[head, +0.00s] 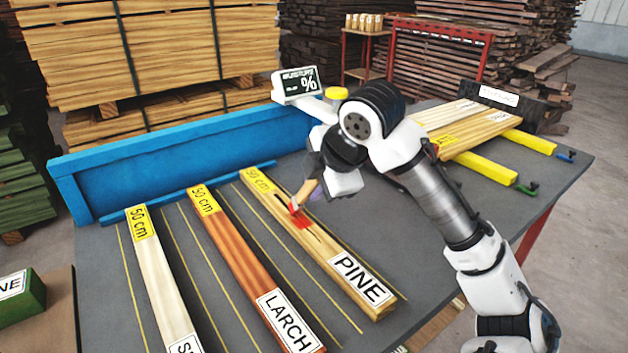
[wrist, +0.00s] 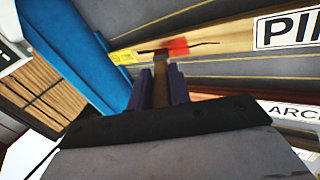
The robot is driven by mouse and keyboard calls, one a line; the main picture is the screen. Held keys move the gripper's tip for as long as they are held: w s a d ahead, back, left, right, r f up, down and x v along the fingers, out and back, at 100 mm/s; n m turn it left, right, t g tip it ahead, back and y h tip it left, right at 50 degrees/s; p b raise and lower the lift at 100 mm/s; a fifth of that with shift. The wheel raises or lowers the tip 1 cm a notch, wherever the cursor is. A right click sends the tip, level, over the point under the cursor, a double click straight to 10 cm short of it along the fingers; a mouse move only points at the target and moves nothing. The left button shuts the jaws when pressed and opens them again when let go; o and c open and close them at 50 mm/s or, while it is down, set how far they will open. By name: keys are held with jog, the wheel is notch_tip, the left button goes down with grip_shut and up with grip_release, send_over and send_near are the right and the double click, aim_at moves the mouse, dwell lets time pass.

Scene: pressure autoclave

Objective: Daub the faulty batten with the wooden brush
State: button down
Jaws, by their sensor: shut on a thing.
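The pine batten (head: 345,255), labelled PINE, lies on the grey table with a dark crack along its top; the crack also shows on the pine batten in the wrist view (wrist: 225,40). My gripper (head: 314,188) is shut on the wooden brush (head: 305,194), whose handle shows between the purple fingers in the wrist view (wrist: 160,90). The brush tilts down, its red tip at the batten's crack. A red patch (head: 302,221) lies on the crack by the tip. Whether the bristles touch the wood is hard to tell.
The larch batten (head: 238,255) and a pale batten (head: 160,280) lie to the left, with thin yellow lines between. A blue rail (head: 170,165) bounds the back. A display with a % sign (head: 297,84) stands behind my arm. Clamped boards (head: 480,130) lie at right.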

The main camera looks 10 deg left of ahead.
jog(key=shift+s+d, duration=1.05)
jog(key=w+a+p, duration=0.1)
jog(key=w+a, duration=0.1)
jog(key=shift+w+a, duration=0.4)
jog(key=shift+p, duration=0.3)
notch_tip(320, 180, up, 6)
jog(key=p, duration=0.5)
